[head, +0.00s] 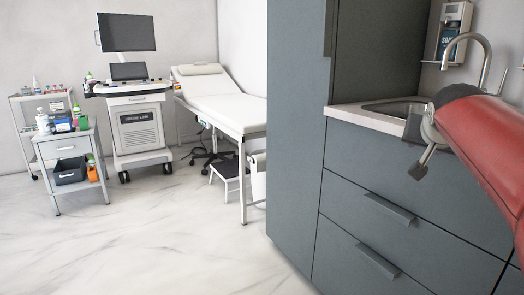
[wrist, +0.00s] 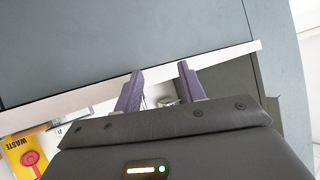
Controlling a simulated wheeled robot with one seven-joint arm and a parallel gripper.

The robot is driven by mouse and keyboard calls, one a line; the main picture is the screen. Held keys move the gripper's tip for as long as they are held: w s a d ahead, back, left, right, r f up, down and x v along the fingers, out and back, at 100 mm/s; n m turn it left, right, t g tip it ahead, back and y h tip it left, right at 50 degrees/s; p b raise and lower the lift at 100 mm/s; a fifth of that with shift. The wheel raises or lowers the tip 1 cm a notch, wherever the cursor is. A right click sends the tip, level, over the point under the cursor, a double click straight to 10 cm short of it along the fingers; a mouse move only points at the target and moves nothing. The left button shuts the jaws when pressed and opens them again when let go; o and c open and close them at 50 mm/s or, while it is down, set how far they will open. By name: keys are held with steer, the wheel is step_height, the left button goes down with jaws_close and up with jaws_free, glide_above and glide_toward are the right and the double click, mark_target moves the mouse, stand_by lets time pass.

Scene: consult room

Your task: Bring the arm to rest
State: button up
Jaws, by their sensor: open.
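My gripper (wrist: 160,69) shows in the wrist view with its two purple fingers apart and nothing between them. In the head view my red arm reaches in from the right edge, and my gripper (head: 420,168) hangs in front of the counter near the sink (head: 396,107). The fingers are small there and partly hidden. In the wrist view the fingertips overlap the pale counter edge (wrist: 220,55); I cannot tell whether they touch it.
Grey drawers (head: 395,215) stand below the counter, beside a tall grey cabinet (head: 295,130). A tap (head: 486,55) rises behind my arm. A yellow waste container (wrist: 22,150) shows in the wrist view. An exam bed (head: 225,108) and trolleys stand at the far left.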

steer(key=s+a+f+n+g+y, duration=0.2)
steer(key=s+a+f+n, duration=0.1)
steer(key=s+a+f, duration=0.6)
steer(key=s+a+f+n+g+y, duration=0.3)
steer(key=s+a+f, duration=0.7)
steer(key=s+f, duration=0.5)
steer(key=shift+s+a+p, duration=0.3)
steer(key=shift+s+p, duration=0.1)
steer(key=shift+s, duration=0.1)
steer(key=shift+r, duration=0.1)
steer(key=shift+c, duration=0.4)
